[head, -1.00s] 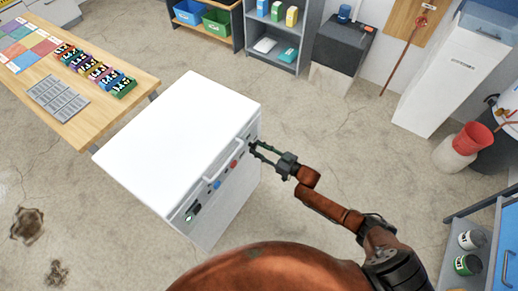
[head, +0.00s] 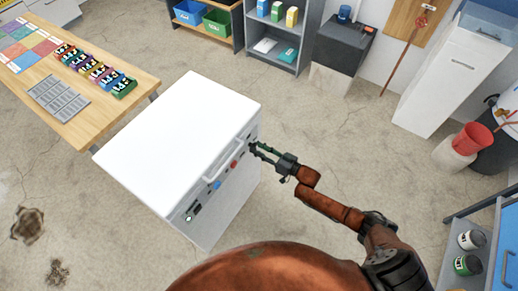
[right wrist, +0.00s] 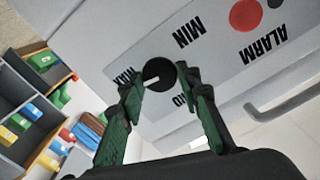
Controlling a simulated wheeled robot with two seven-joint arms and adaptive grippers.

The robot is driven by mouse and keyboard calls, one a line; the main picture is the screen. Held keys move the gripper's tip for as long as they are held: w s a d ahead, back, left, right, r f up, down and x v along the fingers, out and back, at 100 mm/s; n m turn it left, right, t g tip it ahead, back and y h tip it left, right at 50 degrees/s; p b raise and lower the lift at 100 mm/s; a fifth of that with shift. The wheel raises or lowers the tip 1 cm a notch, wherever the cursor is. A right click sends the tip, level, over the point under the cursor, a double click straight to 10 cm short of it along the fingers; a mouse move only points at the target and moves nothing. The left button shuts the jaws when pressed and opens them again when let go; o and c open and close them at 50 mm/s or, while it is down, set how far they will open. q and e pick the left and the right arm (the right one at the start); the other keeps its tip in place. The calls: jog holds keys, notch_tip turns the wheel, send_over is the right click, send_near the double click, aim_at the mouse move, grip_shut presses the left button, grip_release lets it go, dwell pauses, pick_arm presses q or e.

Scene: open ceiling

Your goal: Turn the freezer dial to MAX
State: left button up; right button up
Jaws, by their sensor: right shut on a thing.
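The white freezer (head: 180,140) stands on the floor in the middle of the head view. Its black dial (right wrist: 159,72) sits on the front panel in the right wrist view, between printed MIN (right wrist: 187,34) and MAX (right wrist: 123,80) labels. The dial's white mark points left in that view, roughly toward MAX. Another label near the dial is partly hidden by a finger. My right gripper (right wrist: 159,82) is shut on the dial, a green-padded finger on each side. In the head view it reaches the panel's right end from the right. My left gripper is not in view.
A handle (head: 223,159) sticks out from the freezer front near the dial. A red button (head: 234,164) and a blue one (head: 217,185) sit along the panel. A wooden table (head: 85,129) stands at left. Open floor lies right of the freezer.

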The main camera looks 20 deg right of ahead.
jog(key=o, duration=1.1)
jog(key=shift+d, duration=0.1)
jog(key=v, duration=1.1)
jog(key=shift+s+d, duration=0.3)
